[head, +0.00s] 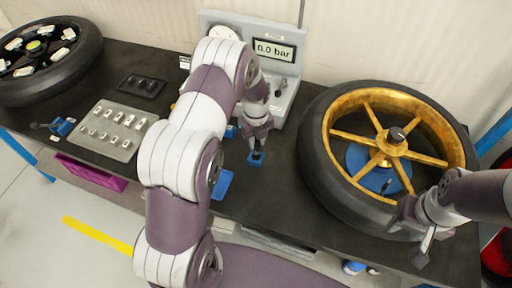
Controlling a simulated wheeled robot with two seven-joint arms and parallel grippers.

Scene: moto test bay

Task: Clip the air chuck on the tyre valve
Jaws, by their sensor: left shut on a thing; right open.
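The gold-spoked wheel with its black tyre (313,145) lies flat at the right of the bench, over a blue hub support (362,160). A small dark stem (386,185) shows near the wheel's inner front side; I cannot tell if it is the tyre valve. My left gripper (257,148) points down in front of the gauge unit, shut on a small blue piece (257,158) that looks like the air chuck, left of the tyre and apart from it. My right gripper (412,240) is open at the tyre's front right edge; whether it touches is unclear.
The gauge unit (290,72) with a "0.0 bar" display stands at the back. Another wheel (72,72), a grey tray of weights (98,145), a black tray (142,85) and a blue tool (63,127) lie left. My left arm hides the bench middle.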

